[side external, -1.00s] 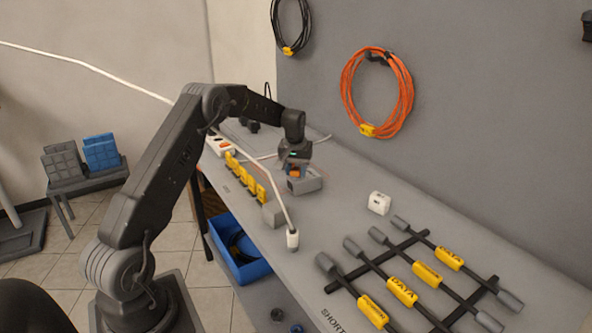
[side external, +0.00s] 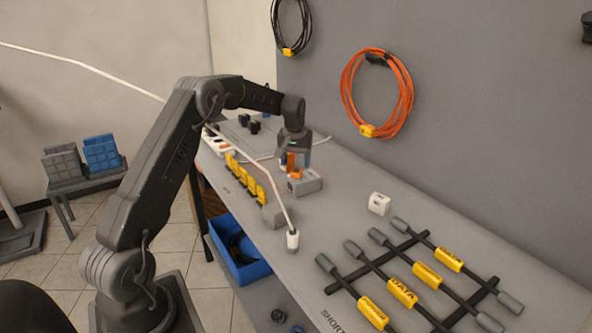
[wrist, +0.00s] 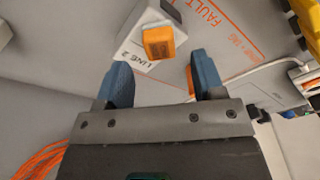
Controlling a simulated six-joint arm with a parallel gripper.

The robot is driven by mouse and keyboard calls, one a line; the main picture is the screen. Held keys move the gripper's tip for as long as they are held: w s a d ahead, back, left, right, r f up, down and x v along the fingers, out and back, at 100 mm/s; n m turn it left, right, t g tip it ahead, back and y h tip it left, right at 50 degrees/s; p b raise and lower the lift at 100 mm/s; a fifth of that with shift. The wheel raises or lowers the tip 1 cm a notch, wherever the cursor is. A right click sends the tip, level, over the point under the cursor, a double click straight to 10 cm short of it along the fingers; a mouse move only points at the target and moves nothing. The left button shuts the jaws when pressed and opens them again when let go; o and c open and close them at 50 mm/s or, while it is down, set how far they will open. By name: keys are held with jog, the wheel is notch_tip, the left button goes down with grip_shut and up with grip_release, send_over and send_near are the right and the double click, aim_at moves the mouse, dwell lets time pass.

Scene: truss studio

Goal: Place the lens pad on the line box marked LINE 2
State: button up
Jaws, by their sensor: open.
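The lens pad, a small orange block (wrist: 158,42), sits on top of the line box (wrist: 132,50), whose label reads LINE 2 in the wrist view. In the side view the orange pad (side external: 296,174) rests on the grey box (side external: 309,184). My gripper (side external: 299,164) is just above the pad, fingers pointing down. In the wrist view my gripper (wrist: 160,74) is open, its blue fingers spread wide apart with nothing between them. The pad lies beyond the fingertips and appears clear of both.
A white cable ends in a plug (side external: 292,239) on the bench near the box. Yellow-tagged pieces (side external: 246,179) line the bench's front edge. A white cube (side external: 379,203) and a rack of tagged rods (side external: 415,275) are to the right. A blue bin (side external: 238,262) sits below.

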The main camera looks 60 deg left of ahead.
aim_at(295, 172)
notch_tip(295, 172, up, 7)
jog(key=s+d+r+m+t, duration=0.1)
jog(key=s+d+r, duration=0.3)
jog(key=d, duration=0.3)
jog(key=s+d+r+m, duration=0.2)
jog(key=s+d+r, duration=0.15)
jog(key=d, duration=0.25)
jog(key=s+d+r+m+t, duration=0.1)
jog(key=s+d+r, duration=0.3)
jog(key=d, duration=0.3)
jog(key=s+d+f+m+t, duration=0.1)
jog(key=s+d+f+m, duration=0.1)
jog(key=s+d, duration=0.3)
jog(key=s+d+f+m+t+h, duration=0.1)
jog(key=s+d, duration=0.5)
jog(key=s, duration=0.8)
jog(key=shift+d+f+m+t, duration=0.3)
jog(key=shift+f+m, duration=0.4)
jog(key=shift+m, duration=0.3)
